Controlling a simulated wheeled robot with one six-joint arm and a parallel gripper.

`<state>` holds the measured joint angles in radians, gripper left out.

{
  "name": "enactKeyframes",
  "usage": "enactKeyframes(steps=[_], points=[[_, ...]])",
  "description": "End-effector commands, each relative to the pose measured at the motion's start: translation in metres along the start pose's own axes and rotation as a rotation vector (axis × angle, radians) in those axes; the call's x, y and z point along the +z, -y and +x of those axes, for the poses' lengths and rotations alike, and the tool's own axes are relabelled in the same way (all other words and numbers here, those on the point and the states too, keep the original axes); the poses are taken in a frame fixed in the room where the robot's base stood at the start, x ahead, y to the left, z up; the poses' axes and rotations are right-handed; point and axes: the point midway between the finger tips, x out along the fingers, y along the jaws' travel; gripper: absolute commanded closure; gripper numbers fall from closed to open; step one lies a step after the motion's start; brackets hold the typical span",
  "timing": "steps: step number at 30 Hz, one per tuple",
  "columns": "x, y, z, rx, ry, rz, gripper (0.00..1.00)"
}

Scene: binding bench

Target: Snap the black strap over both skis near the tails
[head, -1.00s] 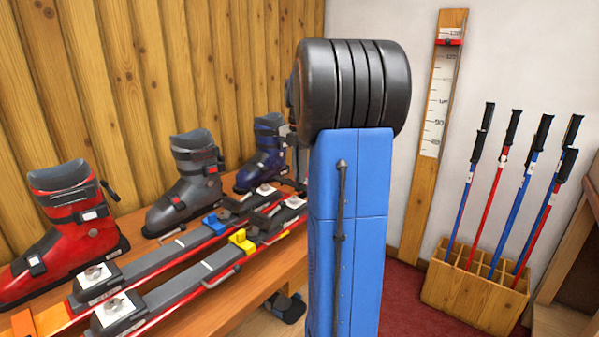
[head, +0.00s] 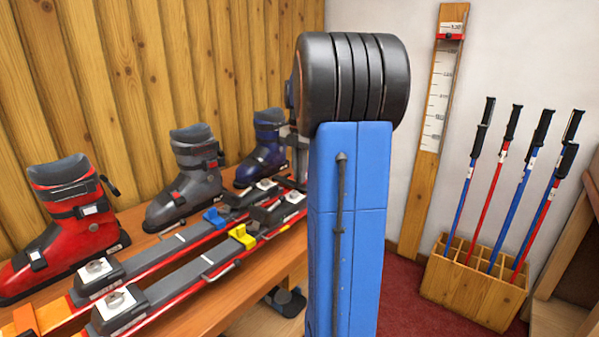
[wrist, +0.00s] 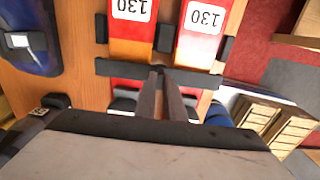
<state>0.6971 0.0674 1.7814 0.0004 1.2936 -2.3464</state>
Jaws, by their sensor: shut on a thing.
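Two red skis lie side by side on the wooden bench, the front ski (head: 165,295) and the rear ski (head: 150,260) in the head view. In the wrist view their ends carry white "130" labels, on the left ski (wrist: 131,42) and the right ski (wrist: 197,48). The black strap (wrist: 122,68) runs crosswise over both skis, its ends reaching past their outer edges. My gripper (wrist: 163,72) is shut on the strap at its middle, between the skis. I cannot tell whether the strap touches the skis. My arm hides the gripper and strap in the head view.
Red (head: 70,215), grey (head: 188,180) and blue (head: 262,150) boots stand along the bench's back. Dark blocks (wrist: 164,38) stand beside and between the skis. A pole rack (head: 470,285) stands on the floor at right.

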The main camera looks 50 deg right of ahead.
Motion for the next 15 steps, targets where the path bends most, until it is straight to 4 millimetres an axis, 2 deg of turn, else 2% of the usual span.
enactKeyframes(steps=[15], points=[[0.0002,-0.0002,0.0103,0.0,0.0,0.0,1.0]])
